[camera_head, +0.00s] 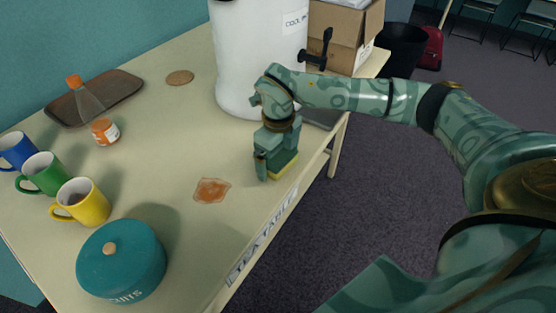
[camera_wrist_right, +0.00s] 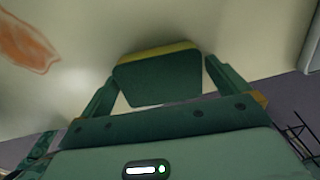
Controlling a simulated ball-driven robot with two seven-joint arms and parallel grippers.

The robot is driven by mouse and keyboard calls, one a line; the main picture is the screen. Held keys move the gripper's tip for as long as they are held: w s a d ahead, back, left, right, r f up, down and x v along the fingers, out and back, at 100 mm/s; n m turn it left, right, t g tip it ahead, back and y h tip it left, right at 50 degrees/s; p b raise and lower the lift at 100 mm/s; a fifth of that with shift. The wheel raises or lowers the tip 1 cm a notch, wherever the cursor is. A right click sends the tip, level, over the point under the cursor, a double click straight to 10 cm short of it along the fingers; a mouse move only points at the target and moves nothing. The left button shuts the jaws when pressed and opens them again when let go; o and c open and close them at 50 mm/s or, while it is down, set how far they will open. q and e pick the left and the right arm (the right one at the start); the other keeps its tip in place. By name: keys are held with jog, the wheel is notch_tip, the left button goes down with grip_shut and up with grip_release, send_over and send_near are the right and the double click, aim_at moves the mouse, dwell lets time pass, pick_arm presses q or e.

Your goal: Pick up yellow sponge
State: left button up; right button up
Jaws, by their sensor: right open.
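The yellow sponge (camera_head: 286,171) lies on the tea table near its right edge, mostly hidden under my right gripper (camera_head: 275,160) in the head view. In the right wrist view the sponge (camera_wrist_right: 158,50) shows a dark green top with a yellow side beyond it. My right gripper (camera_wrist_right: 160,82) is open, with one finger on each side of the sponge. My left gripper is not in view.
A white cooler (camera_head: 245,60) stands behind the gripper, with a cardboard box (camera_head: 341,35) beside it. An orange-brown spill (camera_head: 212,190) lies left of the sponge. Several mugs, a teal jar (camera_head: 121,262) and a tray (camera_head: 122,87) with a bottle are further left.

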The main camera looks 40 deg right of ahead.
aim_at(278, 155)
jog(key=c, duration=0.9)
jog(key=shift+r, duration=0.15)
jog(key=shift+r, duration=0.3)
notch_tip(278, 155, up, 3)
jog(key=shift+f+p, duration=0.15)
jog(key=shift+p, duration=0.5)
jog(key=s+a+r, duration=0.1)
jog(key=a+r, duration=0.2)
jog(key=a, duration=0.1)
jog(key=s+a+r+p, duration=0.1)
jog(key=s+a+r, duration=0.1)
jog(key=a, duration=0.3)
jog(key=s+a+r+p, duration=0.1)
jog(key=a+r, duration=0.3)
jog(key=shift+s+a+r, duration=0.15)
jog(key=shift+a+r, duration=0.05)
jog(key=shift+r, duration=0.05)
